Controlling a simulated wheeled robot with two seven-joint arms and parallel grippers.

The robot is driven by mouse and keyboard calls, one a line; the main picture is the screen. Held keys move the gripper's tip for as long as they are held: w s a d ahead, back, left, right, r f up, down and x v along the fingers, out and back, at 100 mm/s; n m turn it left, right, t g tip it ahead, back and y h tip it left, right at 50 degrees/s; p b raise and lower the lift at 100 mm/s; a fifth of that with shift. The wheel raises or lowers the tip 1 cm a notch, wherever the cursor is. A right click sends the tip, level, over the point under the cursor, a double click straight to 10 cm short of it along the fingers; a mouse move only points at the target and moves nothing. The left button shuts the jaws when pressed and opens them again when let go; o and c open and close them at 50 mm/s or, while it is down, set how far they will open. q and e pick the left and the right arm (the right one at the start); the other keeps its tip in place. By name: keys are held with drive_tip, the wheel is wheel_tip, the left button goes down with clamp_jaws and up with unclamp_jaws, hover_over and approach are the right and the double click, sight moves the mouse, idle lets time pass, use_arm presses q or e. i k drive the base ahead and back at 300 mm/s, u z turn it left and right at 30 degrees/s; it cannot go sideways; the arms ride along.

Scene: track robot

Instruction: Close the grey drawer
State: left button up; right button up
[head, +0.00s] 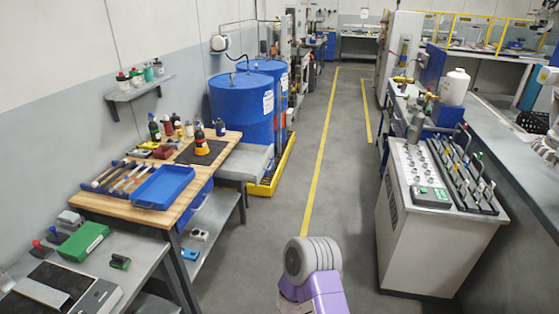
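No part in the head view can be made out for certain as the grey drawer. A grey box-like unit (246,161) stands at the far right end of the wooden workbench (222,146), beside the blue drums; I cannot tell whether it is a drawer or a small table. A blue drawer-like front (199,207) shows under the workbench top. A purple and grey link of my own arm rises at the bottom centre. Neither of my grippers shows in this view.
A blue tray (163,187) and hand tools lie on the workbench. A grey metal table (140,249) stands at the near left. Blue drums (240,108) stand on a yellow spill pallet (265,185). A control cabinet (425,235) stands right. The middle floor aisle (342,150) is clear.

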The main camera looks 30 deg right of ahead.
sight(247, 162)
drive_tip(key=z, duration=0.7)
drive_tip(key=i, duration=0.65)
drive_tip(key=z, duration=0.5)
drive_tip(key=i, duration=2.45)
drive_tip(key=u, duration=0.3)
